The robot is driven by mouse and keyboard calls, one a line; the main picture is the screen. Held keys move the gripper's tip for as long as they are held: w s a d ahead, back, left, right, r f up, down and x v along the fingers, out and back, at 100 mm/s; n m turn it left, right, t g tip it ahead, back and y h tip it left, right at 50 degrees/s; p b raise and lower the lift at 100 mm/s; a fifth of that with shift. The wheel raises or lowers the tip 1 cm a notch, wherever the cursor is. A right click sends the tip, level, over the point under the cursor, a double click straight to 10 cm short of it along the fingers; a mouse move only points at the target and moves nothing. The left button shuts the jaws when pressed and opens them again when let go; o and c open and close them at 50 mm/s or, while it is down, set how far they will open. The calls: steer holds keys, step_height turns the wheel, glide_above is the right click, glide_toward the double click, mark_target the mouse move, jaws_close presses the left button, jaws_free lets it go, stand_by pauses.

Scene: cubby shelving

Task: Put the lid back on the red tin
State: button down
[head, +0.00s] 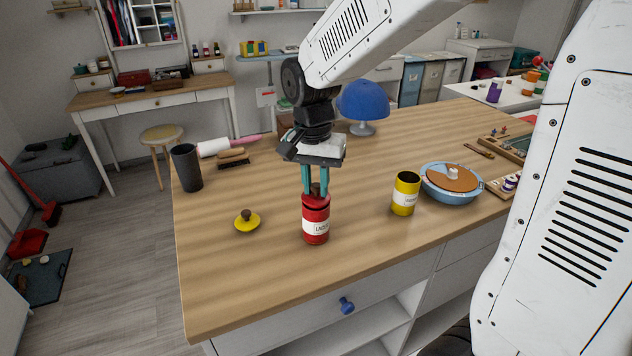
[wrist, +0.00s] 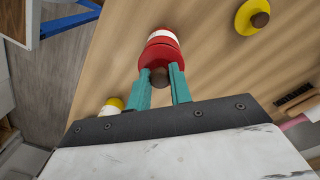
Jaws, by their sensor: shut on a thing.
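The red tin (head: 316,230) with a white label stands upright near the front of the wooden table. Its red lid (head: 316,202) is at the tin's mouth; I cannot tell whether it is fully seated or just above the rim. My gripper (head: 316,190) points down, its teal fingers shut on the lid's brown knob. In the wrist view the knob (wrist: 159,77) is between the fingertips. The lid (wrist: 157,58) there covers the tin's mouth, with the tin's label and red side (wrist: 163,36) showing beyond it.
An open yellow tin (head: 405,194) stands to the right, and its yellow lid (head: 247,221) lies to the left. A blue bowl with a brown lid (head: 450,188), a dark cup (head: 187,168), a brush (head: 233,158) and a blue dome (head: 362,101) are also on the table (head: 250,290).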

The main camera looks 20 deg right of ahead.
stand_by(0.3)
steer(key=c, duration=0.7)
jaws_free()
steer(key=shift+r, duration=3.5)
jaws_close()
